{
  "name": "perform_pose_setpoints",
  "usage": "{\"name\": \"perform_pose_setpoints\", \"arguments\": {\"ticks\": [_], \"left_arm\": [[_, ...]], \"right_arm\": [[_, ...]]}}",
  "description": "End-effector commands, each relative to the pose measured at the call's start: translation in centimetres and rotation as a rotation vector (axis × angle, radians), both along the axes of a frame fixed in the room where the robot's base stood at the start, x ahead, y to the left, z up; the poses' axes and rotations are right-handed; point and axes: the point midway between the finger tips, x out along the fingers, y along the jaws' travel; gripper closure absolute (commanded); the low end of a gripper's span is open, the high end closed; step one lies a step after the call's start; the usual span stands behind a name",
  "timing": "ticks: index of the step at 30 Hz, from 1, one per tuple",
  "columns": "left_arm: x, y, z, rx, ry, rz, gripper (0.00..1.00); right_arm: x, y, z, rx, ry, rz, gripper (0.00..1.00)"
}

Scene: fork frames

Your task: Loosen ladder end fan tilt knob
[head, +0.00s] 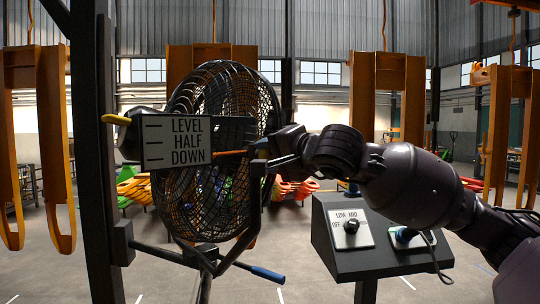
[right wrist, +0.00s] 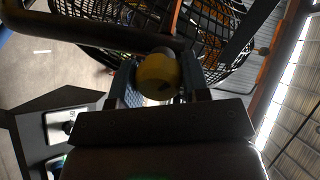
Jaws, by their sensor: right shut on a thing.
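The fan (head: 215,100) is a black round cage on a stand, also seen in the right wrist view (right wrist: 215,40). A rounded yellow knob (right wrist: 157,72) sits between the two fingers of my right gripper (right wrist: 158,85), which is shut on it. In the head view my right gripper (head: 262,148) reaches the fan's right side from the right; the knob is mostly hidden there. A sign (head: 188,141) reading LEVEL, HALF, DOWN stands in front of the fan. An orange rod (head: 231,153) runs between sign and gripper. My left gripper is not in view.
A dark control box (head: 345,262) with a LOW, MID, OFF dial stands below my right arm. A blue-ended bar (head: 267,274) juts from the fan stand. A dark post (head: 97,180) rises on the left. Orange frames (head: 362,100) hang behind.

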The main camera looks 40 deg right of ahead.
Motion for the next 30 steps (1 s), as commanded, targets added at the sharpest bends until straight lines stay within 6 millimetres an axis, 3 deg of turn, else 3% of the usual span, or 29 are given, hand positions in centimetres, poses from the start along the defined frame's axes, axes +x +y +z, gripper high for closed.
{"name": "perform_pose_setpoints", "arguments": {"ticks": [1, 6, 19, 30], "left_arm": [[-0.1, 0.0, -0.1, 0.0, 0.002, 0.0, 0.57], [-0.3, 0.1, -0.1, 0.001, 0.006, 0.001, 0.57], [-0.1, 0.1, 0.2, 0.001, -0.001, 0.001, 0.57], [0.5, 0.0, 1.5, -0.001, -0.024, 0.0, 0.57]], "right_arm": [[0.0, 0.0, 0.0, 0.001, 0.0, -0.001, 0.56], [0.0, 0.0, 0.0, 0.001, 0.0, -0.001, 0.31], [-0.6, 0.0, 0.2, 0.001, -0.001, 0.0, 0.31], [-4.4, -0.2, 0.7, 0.001, -0.003, 0.0, 0.31]]}}
